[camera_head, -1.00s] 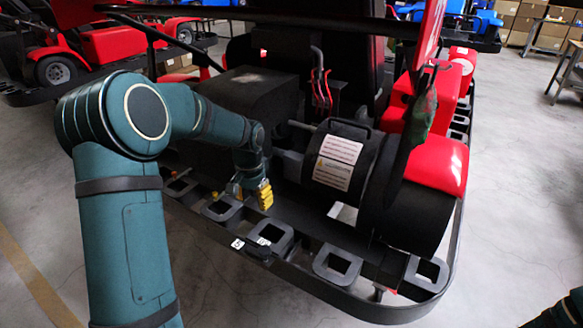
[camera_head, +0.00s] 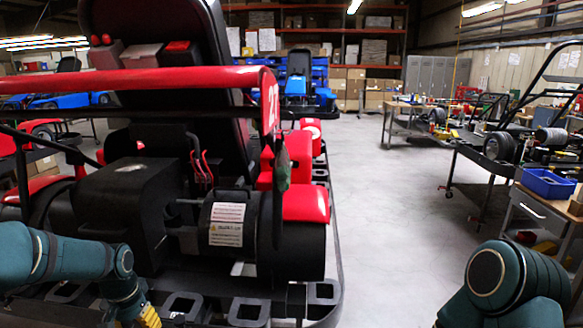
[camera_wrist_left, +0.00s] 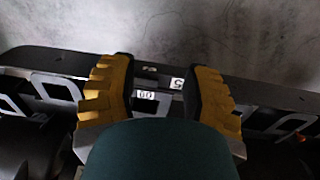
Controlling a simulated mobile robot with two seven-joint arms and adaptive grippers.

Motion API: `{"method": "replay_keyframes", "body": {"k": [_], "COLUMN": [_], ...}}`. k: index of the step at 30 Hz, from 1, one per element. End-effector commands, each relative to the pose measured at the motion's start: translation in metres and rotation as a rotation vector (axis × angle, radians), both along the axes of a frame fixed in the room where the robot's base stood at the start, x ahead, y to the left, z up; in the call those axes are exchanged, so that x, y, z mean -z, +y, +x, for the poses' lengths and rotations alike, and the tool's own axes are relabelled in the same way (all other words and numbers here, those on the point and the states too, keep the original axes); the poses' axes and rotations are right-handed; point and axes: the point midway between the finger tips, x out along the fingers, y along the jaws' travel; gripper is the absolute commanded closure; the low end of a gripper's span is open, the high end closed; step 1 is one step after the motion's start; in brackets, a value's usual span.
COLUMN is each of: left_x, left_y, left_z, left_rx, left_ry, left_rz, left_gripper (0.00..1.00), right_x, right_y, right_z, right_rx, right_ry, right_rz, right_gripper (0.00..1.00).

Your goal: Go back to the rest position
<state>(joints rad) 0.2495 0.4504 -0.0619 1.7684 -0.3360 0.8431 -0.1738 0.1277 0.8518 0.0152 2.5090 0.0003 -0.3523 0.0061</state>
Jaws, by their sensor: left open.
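My left gripper (camera_head: 146,317) is at the lower left of the head view, by the rear of a red and black kart (camera_head: 304,203). In the left wrist view its two yellow fingers (camera_wrist_left: 160,92) are apart with nothing between them. Beyond them lies the kart's black rear bumper (camera_wrist_left: 60,62) with square openings and small white number tags (camera_wrist_left: 145,95). My right arm shows at the lower right of the head view, but its gripper is out of the picture.
The kart's black engine parts and a cylinder with a white label (camera_head: 227,222) are close to my left arm. Grey floor (camera_head: 400,190) is clear to the right. A workbench with a blue bin (camera_head: 548,183) stands at the right, and shelves with boxes (camera_head: 375,50) at the back.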

Motion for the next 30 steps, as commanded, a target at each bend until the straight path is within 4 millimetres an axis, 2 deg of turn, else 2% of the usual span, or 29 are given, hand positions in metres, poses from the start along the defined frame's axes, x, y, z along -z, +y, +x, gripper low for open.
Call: {"method": "replay_keyframes", "body": {"k": [1, 5, 8, 12, 15, 18, 21, 25, 30], "left_x": [0.023, 0.071, 0.108, 0.156, 0.177, 0.19, 0.195, 0.197, 0.197], "left_y": [-0.023, -0.074, -0.119, -0.182, -0.214, -0.235, -0.245, -0.25, -0.25], "left_z": [-0.004, -0.014, -0.033, -0.078, -0.114, -0.144, -0.165, -0.177, -0.178], "left_rx": [0.013, 0.006, -0.014, -0.073, -0.125, -0.17, -0.201, -0.222, -0.225], "left_ry": [0.003, -0.024, -0.038, -0.052, -0.057, -0.06, -0.064, -0.069, -0.072], "left_rz": [-0.032, -0.107, -0.171, -0.251, -0.287, -0.303, -0.307, -0.307, -0.308], "left_gripper": [0.52, 0.52, 0.52, 0.52, 0.52, 0.52, 0.52, 0.52, 0.52], "right_x": [0.0, 0.0, 0.0, 0.0, 0.0, 0.0, 0.0, 0.0, 0.0], "right_y": [0.0, 0.0, 0.0, 0.0, 0.0, 0.0, 0.0, 0.0, 0.0], "right_z": [0.001, 0.001, 0.001, 0.001, 0.001, 0.001, 0.001, 0.001, 0.001], "right_rx": [-0.001, 0.0, 0.0, -0.001, -0.001, 0.0, 0.0, -0.001, 0.0], "right_ry": [-0.001, -0.002, -0.002, -0.001, -0.001, -0.002, -0.002, -0.001, -0.002], "right_rz": [0.0, 0.0, 0.0, 0.0, 0.0, 0.0, 0.0, 0.0, 0.0], "right_gripper": [0.52, 0.52, 0.52, 0.52, 0.52, 0.52, 0.52, 0.52, 0.52]}}
